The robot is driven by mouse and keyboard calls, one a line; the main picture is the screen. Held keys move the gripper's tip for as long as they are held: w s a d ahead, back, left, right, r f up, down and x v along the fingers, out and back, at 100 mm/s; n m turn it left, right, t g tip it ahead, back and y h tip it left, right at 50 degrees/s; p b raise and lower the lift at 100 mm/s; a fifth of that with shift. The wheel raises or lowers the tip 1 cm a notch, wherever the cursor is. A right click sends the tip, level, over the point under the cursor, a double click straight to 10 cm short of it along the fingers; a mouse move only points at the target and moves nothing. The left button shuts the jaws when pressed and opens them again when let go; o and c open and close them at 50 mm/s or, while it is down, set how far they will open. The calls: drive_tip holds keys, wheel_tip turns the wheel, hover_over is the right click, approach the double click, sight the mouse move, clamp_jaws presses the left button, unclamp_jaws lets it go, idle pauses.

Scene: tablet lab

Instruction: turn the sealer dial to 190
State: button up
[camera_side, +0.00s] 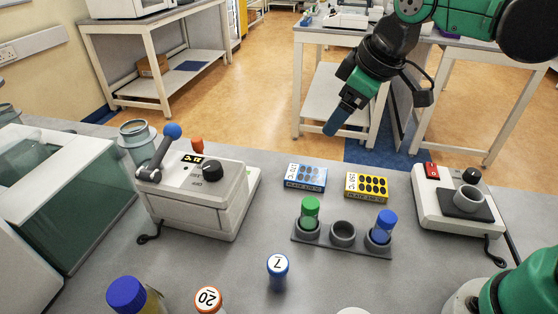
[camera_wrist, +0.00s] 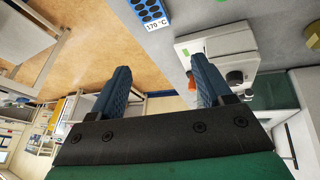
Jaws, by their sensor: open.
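The sealer (camera_side: 200,192) is the pale box at left in the side view, with a raised lever ending in a blue knob (camera_side: 172,131). The dial's setting cannot be read. In the wrist view the sealer (camera_wrist: 215,45) shows beyond the right finger, at an angle. My gripper (camera_side: 333,127) is up in the air, behind and right of the sealer, apart from it. Its two blue fingers (camera_wrist: 161,75) are spread with nothing between them.
A blue plate box (camera_side: 305,177), marked 170 °C in the wrist view, and a yellow one (camera_side: 366,186) lie mid-bench. A rack (camera_side: 342,250) holds green-capped and blue-capped tubes. A device with a red switch (camera_side: 431,170) stands right. Capped containers (camera_side: 278,268) stand in front.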

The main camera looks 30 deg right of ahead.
drive_tip(key=w+a+r+n+g, duration=0.2)
drive_tip(key=w+a+n+g, duration=0.1)
drive_tip(key=w+a+n, duration=0.4)
drive_tip(key=n+g, duration=0.2)
drive_tip(key=n, duration=0.6)
hover_over(212, 165)
drive_tip(key=f, duration=0.3)
drive_tip(key=shift+d+f+h, duration=0.2)
drive_tip(key=shift+d+h, duration=0.1)
drive_tip(key=shift+a+f+n, duration=0.4)
drive_tip(key=shift+f+n, duration=0.05)
drive_tip(key=shift+n, duration=0.15)
drive_tip(key=shift+f, duration=2.6)
clamp_jaws()
